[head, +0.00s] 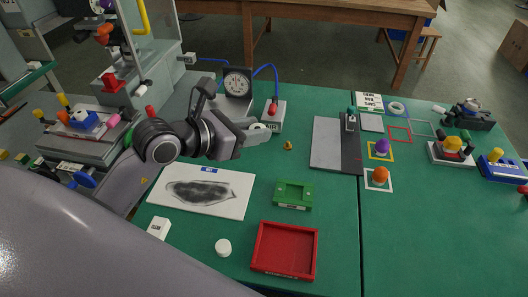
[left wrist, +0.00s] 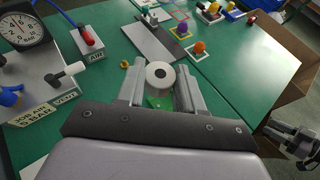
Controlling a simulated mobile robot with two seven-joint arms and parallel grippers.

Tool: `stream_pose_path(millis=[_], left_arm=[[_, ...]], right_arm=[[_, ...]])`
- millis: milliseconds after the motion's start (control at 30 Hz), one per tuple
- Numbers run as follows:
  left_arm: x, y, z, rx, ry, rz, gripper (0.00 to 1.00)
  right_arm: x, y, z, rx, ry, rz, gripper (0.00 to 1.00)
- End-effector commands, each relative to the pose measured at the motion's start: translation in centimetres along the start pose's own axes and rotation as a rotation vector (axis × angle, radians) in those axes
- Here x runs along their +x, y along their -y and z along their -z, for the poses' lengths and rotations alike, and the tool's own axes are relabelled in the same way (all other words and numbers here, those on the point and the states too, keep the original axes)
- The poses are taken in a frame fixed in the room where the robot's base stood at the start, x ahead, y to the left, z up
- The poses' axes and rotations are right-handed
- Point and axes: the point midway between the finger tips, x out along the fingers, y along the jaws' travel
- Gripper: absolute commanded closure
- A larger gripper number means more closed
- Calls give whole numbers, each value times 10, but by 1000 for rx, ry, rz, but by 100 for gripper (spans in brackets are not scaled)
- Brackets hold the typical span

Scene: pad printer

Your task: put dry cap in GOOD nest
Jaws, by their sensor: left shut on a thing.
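My left gripper (head: 258,133) is shut on a white round cap with a dark centre spot. In the left wrist view the cap (left wrist: 160,74) sits between the two fingers of the left gripper (left wrist: 160,88), held above the green table. A green nest block (head: 294,195) lies on the table, nearer the front and right of the gripper in the head view. Part of something green (left wrist: 158,102) shows below the cap in the wrist view. What looks like my right gripper (left wrist: 298,140) is at the right edge of the wrist view; its fingers are unclear.
A red tray (head: 285,250) and another white cap (head: 223,247) lie near the front. A white sheet with a grey smear (head: 205,190) is at left. A small brass piece (head: 288,146), grey plate (head: 330,143), dial gauge (head: 237,84) and red-switched box (head: 272,117) stand around the gripper.

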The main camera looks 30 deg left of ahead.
Motion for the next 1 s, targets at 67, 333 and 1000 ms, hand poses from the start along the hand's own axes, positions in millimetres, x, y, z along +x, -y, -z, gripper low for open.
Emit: stream_pose_path(millis=[67, 333, 1000], left_arm=[[20, -14, 3, -7, 6, -16, 92], [62, -44, -6, -24, 2, -45, 92], [118, -51, 100, -31, -7, -49, 92]], right_arm=[[9, 0, -12, 0, 0, 0, 57], [21, 0, -29, 0, 1, 0, 57], [30, 0, -41, 0, 0, 1, 57]])
